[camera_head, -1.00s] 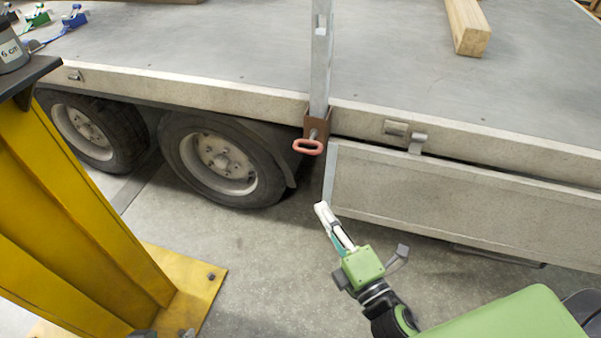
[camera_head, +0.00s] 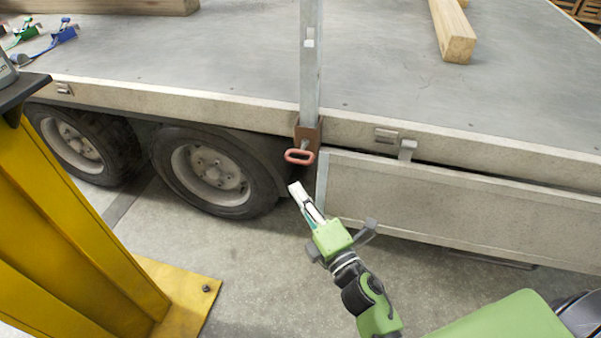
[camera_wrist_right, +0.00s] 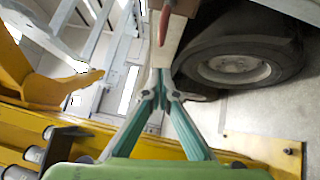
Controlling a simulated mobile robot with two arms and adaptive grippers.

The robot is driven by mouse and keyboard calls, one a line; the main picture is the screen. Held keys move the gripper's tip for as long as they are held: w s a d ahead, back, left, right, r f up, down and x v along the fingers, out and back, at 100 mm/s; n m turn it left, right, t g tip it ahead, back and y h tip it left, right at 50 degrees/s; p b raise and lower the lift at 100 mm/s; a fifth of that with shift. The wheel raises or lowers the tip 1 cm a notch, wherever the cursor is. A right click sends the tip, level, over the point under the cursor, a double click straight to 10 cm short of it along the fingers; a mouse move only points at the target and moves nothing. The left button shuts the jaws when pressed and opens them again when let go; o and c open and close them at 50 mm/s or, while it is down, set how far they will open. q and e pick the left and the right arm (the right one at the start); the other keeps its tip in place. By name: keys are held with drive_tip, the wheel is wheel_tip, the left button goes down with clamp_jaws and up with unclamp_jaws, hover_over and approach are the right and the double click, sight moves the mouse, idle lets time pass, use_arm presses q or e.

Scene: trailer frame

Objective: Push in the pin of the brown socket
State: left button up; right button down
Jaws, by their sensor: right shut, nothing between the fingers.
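The brown socket (camera_head: 308,133) sits on the side edge of the trailer bed, at the foot of an upright metal post (camera_head: 310,70). Its pin (camera_head: 300,156) has a reddish loop handle that sticks out below the socket. In the right wrist view the red handle (camera_wrist_right: 164,24) shows at the top, just beyond the fingertips. My right gripper (camera_head: 295,188) is shut and empty, a little below the handle and apart from it in the head view. My left gripper is not in view.
A lowered side panel (camera_head: 450,205) hangs right of the socket. Trailer wheels (camera_head: 213,178) stand to the left. A yellow pillar (camera_head: 70,220) with a base plate is at the front left. Wooden beams (camera_head: 455,35) and blue and green straps (camera_head: 60,34) lie on the bed.

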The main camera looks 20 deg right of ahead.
sight(305, 164)
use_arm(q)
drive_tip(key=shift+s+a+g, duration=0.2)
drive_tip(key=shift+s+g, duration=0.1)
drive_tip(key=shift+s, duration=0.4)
use_arm(e)
drive_tip(key=shift+w+d+r, duration=0.15)
drive_tip(key=shift+w+d, duration=0.2)
drive_tip(key=shift+w, duration=0.5)
drive_tip(key=shift+w+d+r, duration=0.15)
drive_tip(key=shift+w+d, duration=0.15)
drive_tip(key=shift+w, duration=0.5)
drive_tip(key=shift+w+d+r, duration=0.15)
drive_tip(key=shift+w+d, duration=0.2)
drive_tip(key=shift+w, duration=0.5)
use_arm(q)
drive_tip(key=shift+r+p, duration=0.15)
drive_tip(key=shift+p, duration=0.15)
use_arm(e)
drive_tip(key=shift+w+d, duration=0.55)
drive_tip(key=shift+w, duration=0.2)
drive_tip(key=shift+w+d, duration=0.5)
drive_tip(key=shift+w, duration=0.2)
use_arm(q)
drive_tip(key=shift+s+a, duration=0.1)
